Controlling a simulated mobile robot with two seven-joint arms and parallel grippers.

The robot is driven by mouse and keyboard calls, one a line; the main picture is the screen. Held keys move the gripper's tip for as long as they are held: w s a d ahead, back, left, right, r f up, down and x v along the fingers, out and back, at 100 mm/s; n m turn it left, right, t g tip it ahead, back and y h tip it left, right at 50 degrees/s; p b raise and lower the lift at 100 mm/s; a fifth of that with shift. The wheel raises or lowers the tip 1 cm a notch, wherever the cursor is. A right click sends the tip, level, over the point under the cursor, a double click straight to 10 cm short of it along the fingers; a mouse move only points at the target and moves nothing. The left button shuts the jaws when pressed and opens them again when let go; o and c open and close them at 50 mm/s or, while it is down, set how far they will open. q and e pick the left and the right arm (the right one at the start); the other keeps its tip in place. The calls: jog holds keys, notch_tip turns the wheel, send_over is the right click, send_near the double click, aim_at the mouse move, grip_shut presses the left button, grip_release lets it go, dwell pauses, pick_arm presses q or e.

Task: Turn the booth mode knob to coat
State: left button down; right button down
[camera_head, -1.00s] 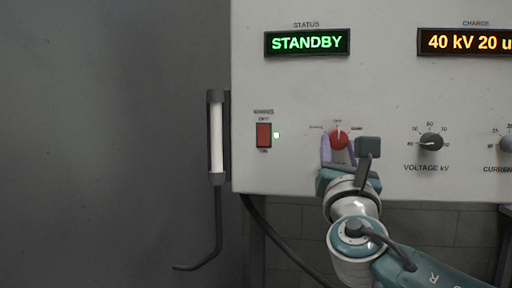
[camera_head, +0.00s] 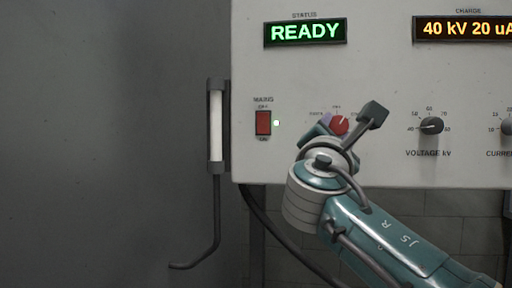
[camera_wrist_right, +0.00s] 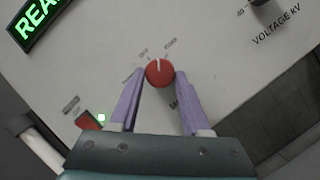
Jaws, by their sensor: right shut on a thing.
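The red booth mode knob (camera_head: 339,125) is on the white panel, below the status display (camera_head: 306,32), which reads READY in green. My right gripper (camera_head: 340,126) is at the knob, its hand tilted. In the right wrist view, the purple fingers of my right gripper (camera_wrist_right: 160,77) stand on either side of the red knob (camera_wrist_right: 159,73), shut on it. The knob's white mark lies between the middle label, OFF, and the right-hand label. The small labels are hard to read. My left gripper is not in view.
The red mains switch (camera_head: 263,123) with a lit green lamp is left of the knob. The voltage knob (camera_head: 431,125) is to the right, and the charge display (camera_head: 464,28) is above it. A white tube lamp (camera_head: 216,126) is at the panel's left edge.

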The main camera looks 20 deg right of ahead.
jog(key=m+g+b, duration=0.1)
jog(key=m, duration=0.2)
jog(key=shift+a, duration=0.15)
jog(key=shift+w+r+m+g+b, duration=0.15)
jog(key=shift+m+g+b, duration=0.65)
jog(key=shift+m, duration=0.8)
jog(key=shift+r+m, duration=0.1)
jog(key=shift+m, duration=0.2)
jog(key=shift+c, duration=1.8)
grip_release()
jog(key=shift+a, duration=0.15)
